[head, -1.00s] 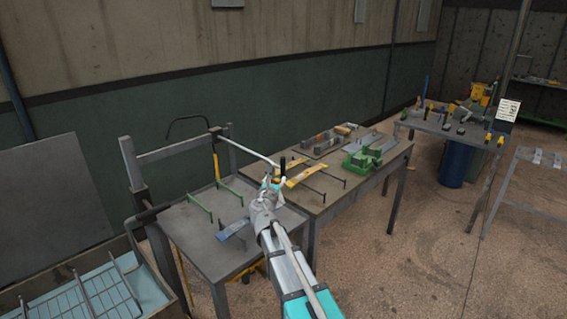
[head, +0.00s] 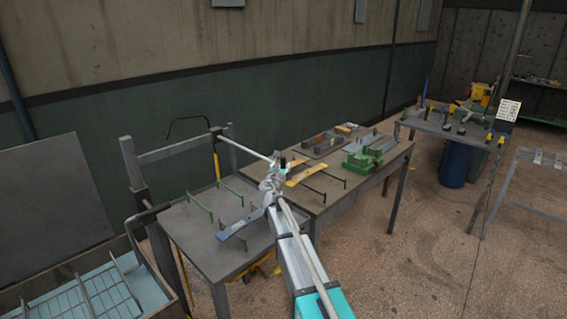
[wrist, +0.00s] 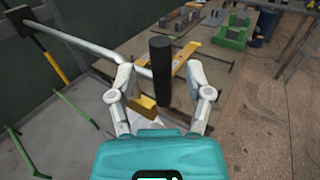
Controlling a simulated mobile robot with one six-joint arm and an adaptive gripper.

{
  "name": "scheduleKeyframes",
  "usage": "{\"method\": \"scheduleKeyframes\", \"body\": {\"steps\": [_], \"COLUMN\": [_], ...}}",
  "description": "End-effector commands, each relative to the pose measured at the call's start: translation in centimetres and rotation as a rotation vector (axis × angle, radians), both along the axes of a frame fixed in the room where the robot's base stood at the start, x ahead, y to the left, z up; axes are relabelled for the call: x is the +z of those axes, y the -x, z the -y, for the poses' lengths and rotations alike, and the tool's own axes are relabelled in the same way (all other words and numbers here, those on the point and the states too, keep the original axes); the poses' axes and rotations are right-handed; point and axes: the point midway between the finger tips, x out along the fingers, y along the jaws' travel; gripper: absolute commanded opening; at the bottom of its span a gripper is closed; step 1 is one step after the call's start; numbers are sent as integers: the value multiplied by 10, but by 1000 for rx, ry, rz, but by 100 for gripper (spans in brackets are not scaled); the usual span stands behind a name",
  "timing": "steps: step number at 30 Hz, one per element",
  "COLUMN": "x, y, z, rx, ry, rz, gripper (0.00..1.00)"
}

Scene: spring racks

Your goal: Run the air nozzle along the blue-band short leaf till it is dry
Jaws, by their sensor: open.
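In the head view my gripper (head: 275,174) is at the boom's end and partly hides the nozzle. In the wrist view my gripper (wrist: 160,88) is open, its fingers on either side of the black grip. I cannot tell whether they touch it.
A yellow leaf (head: 307,174) lies on the second table beyond the nozzle, near a green fixture (head: 362,158). Green rests (head: 200,207) stand on the near table. A tank (head: 150,292) with a wire rack is at lower left.

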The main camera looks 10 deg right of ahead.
Motion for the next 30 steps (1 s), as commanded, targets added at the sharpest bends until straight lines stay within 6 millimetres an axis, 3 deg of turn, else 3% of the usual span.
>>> {"method": "scheduleKeyframes", "body": {"steps": [3, 9, 21, 30], "x": [0, 0, 0, 0], "y": [-17, -30, -32, -32], "z": [6, 12, 13, 13], "rx": [-2, -2, -1, -2], "ry": [0, 0, 0, 0], "rz": [0, 0, 0, 0], "gripper": [65, 65, 65, 11]}}
